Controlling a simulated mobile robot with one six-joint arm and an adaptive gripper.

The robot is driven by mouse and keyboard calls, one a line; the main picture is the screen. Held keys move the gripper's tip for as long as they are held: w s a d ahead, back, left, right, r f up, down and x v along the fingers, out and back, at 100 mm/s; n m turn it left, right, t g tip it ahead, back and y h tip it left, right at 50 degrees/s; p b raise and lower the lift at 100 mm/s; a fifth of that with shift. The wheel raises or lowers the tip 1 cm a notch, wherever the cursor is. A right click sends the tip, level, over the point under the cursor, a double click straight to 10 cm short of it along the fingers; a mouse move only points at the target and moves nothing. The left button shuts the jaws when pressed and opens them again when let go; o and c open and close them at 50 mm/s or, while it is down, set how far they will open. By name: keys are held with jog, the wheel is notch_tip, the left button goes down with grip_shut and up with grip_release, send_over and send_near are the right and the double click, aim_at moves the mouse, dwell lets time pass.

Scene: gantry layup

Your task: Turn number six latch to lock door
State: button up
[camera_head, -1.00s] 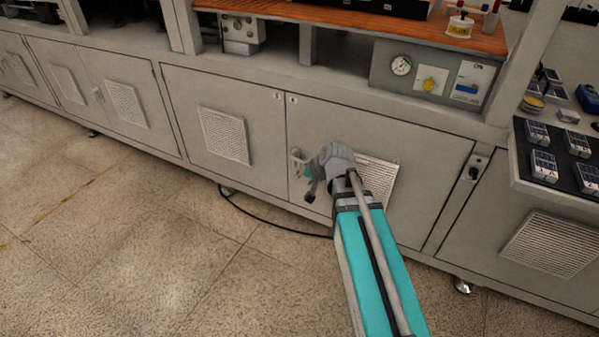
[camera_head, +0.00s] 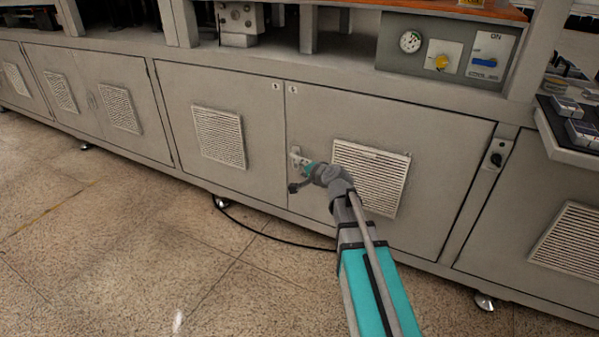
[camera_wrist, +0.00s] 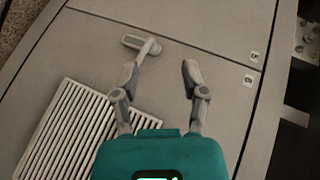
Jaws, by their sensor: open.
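The number six latch (camera_head: 297,155) is a small pale handle at the left edge of the grey right-hand door (camera_head: 440,160), beside the seam. In the wrist view the latch (camera_wrist: 134,42) has a flat plate and a short lever slanting towards my left finger. My gripper (camera_head: 301,178) is at the latch in the head view and partly hides it. In the wrist view my gripper (camera_wrist: 159,67) is open, its two fingers apart with bare door between them. The left fingertip is close to the lever's end; I cannot tell whether they touch. The door looks flush with its neighbour.
A number label (camera_wrist: 248,79) is on this door, with another (camera_wrist: 254,55) across the seam. A slatted vent (camera_head: 371,178) is right of the latch. A black cable (camera_head: 270,237) lies on the floor below. The floor at left is clear.

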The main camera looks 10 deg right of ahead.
jog(key=w+d+f+m+t+h+b, duration=0.3)
jog(key=w+d+f+m+t+b, duration=0.1)
jog(key=b, duration=0.8)
notch_tip(320, 180, down, 4)
jog(key=w+d+m, duration=0.1)
jog(key=w+m, duration=0.1)
jog(key=m, duration=0.1)
jog(key=shift+d+f, duration=0.15)
jog(key=shift+d, duration=0.1)
jog(key=shift+w, duration=0.1)
jog(key=w, duration=0.4)
jog(key=w+a+f+b, duration=0.1)
jog(key=w, duration=0.4)
jog(key=w+a, duration=0.1)
jog(key=w, duration=0.3)
jog(key=shift+w+a+f, duration=0.1)
jog(key=shift+w+f, duration=0.1)
jog(key=shift+w, duration=0.05)
grip_shut()
